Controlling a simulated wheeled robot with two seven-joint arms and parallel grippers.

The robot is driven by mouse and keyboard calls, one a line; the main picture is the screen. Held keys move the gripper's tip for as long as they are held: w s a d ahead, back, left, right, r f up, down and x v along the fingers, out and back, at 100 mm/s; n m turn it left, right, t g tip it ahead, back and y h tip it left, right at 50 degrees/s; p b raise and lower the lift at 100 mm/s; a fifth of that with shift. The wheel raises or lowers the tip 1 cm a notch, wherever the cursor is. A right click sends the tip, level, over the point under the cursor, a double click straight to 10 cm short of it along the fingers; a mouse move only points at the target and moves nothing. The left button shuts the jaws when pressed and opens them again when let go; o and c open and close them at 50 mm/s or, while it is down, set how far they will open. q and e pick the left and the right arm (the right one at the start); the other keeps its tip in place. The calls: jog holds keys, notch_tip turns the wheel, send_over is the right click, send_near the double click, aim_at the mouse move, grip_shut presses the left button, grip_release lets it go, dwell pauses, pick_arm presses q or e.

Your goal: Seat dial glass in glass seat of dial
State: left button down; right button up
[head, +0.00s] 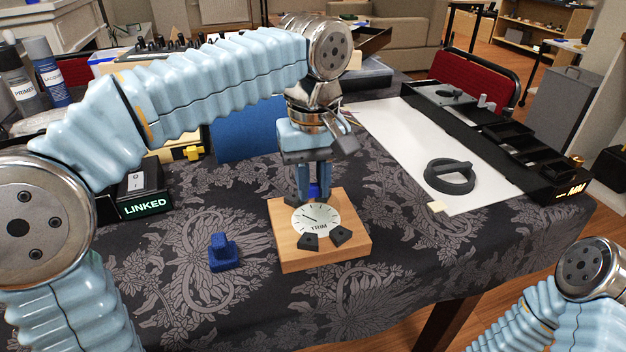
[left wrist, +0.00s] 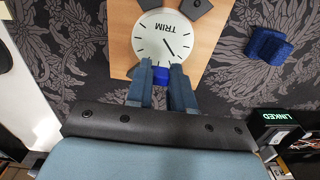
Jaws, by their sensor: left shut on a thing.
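The dial (head: 316,219) is a white round face marked TRIM on a wooden block (head: 288,257), with dark angular pieces around its rim. It also shows in the left wrist view (left wrist: 161,42). My left gripper (head: 314,198) points down at the dial's far edge. Its fingers (left wrist: 163,75) are shut on a small blue piece (left wrist: 161,78), mostly hidden between them. I cannot tell whether this piece belongs to the dial glass, or whether it touches the block. No clear glass disc can be made out. My right gripper is out of view.
A blue block (head: 222,253) stands left of the wooden block. A dark ring with a crossbar (head: 449,176) lies on a white sheet (head: 396,141) at right, beside a long black tray (head: 490,145). A LINKED box (head: 146,203) stands left. The cloth in front is clear.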

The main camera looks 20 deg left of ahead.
aim_at(313, 187)
pick_arm(q)
jog(key=shift+f+b, duration=0.7)
jog(key=shift+f, duration=0.55)
jog(key=c, duration=0.9)
grip_release()
notch_tip(313, 187, up, 14)
jog(key=p, duration=0.4)
jog(key=shift+f, duration=0.1)
